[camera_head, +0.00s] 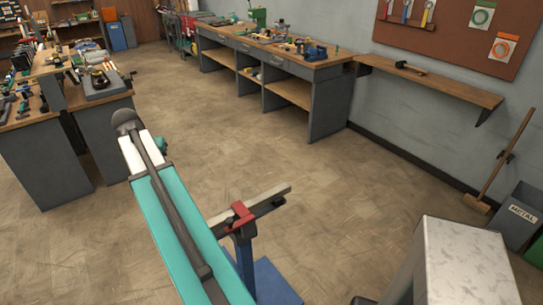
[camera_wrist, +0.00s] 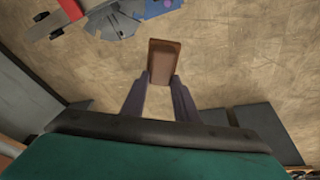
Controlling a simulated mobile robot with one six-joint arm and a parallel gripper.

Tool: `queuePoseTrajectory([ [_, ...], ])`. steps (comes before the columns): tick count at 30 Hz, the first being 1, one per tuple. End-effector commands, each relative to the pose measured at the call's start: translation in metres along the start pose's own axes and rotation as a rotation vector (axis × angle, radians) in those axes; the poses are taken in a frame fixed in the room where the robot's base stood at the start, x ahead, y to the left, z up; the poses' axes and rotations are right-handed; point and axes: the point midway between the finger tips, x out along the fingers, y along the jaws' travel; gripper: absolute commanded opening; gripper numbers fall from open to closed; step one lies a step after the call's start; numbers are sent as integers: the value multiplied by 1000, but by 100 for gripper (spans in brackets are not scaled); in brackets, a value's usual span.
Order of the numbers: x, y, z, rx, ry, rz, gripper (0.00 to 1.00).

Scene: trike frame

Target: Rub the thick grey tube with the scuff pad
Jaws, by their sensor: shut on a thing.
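My gripper (camera_wrist: 162,82) is shut on a brown block, which looks like the scuff pad (camera_wrist: 165,58), held out from the fingertips above bare floor. In the head view the gripper and pad are hidden from sight. A grey, straight-edged tube (camera_head: 268,200) lies roughly level in a red clamp (camera_head: 240,216) on a blue stand (camera_head: 246,260), right of my teal arm. In the wrist view a grey bar (camera_wrist: 42,28) and red clamp (camera_wrist: 70,9) show at the top left, apart from the pad. I cannot tell which grey piece is the thick tube.
A grey metal-topped cabinet (camera_head: 462,262) stands at the front right, near a METAL bin (camera_head: 520,215) and a broom (camera_head: 500,165). Workbenches (camera_head: 335,72) line the back wall, and another (camera_head: 30,125) stands left. The middle floor is clear.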

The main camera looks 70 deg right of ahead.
Motion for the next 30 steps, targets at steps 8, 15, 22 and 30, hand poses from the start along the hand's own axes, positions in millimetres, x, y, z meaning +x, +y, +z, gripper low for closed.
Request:
queuePoseTrajectory([
  [8, 28, 94, -34, 223, -43, 91, 0],
  [15, 48, 176, -50, 409, -79, 161, 0],
  [22, 65, 256, -55, 585, -117, 225, 0],
  [30, 81, 348, -50, 785, -161, 292, 0],
])
